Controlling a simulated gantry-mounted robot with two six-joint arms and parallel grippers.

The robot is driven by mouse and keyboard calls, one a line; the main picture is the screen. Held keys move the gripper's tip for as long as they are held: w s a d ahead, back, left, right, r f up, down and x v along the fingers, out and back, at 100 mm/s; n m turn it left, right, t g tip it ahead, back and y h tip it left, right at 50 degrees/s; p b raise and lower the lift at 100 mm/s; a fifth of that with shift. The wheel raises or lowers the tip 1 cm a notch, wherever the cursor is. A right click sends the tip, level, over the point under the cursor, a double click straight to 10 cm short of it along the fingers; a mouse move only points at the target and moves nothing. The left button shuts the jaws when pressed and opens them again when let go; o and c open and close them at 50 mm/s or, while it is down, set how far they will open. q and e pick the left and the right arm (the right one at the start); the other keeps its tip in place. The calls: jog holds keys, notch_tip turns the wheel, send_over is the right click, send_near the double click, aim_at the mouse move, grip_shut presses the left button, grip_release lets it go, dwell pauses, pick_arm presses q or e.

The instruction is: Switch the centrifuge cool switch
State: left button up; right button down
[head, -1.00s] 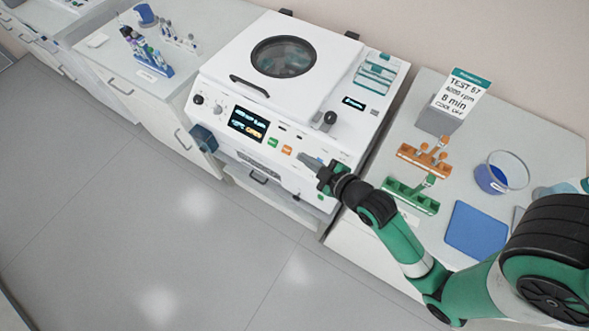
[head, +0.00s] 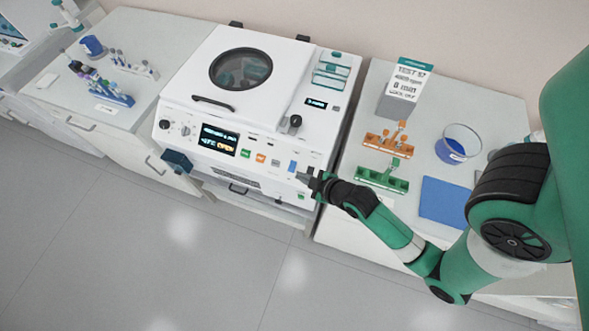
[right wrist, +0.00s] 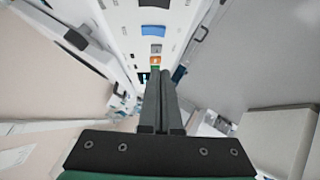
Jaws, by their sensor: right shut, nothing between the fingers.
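The white centrifuge (head: 178,98) stands against the wall with its round-windowed lid down. Its front panel has a lit display (head: 217,139), a green button (head: 246,153), an orange button (head: 260,157), a grey button (head: 275,162) and a blue button (head: 291,166). I cannot tell which control is the cool switch. My right gripper (head: 302,178) is shut and empty, just in front of the panel near the blue button. In the right wrist view its fingers (right wrist: 161,88) point along the panel, below the blue button (right wrist: 153,31). My left gripper is not in view.
A sign (head: 405,82) on the right bench reads TEST 67, 4000 rpm, 8 min, COOL OFF. Orange (head: 388,144) and green (head: 383,179) racks, a beaker (head: 457,145) and a blue mat (head: 444,202) lie near my right arm. Tube racks (head: 104,91) are on the left bench.

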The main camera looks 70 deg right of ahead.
aim_at(288, 170)
jog(key=b+x, duration=0.1)
jog(key=x, duration=0.5)
jog(key=shift+s+d+f+b, duration=0.1)
jog(key=shift+d+f+b, duration=0.25)
jog(key=shift+f, duration=0.25)
jog(key=shift+s+d+f+b, duration=0.1)
jog(key=shift+d+f+b, duration=0.2)
jog(key=shift+f, duration=0.3)
jog(key=shift+d+f, duration=0.2)
jog(key=shift+f, duration=0.25)
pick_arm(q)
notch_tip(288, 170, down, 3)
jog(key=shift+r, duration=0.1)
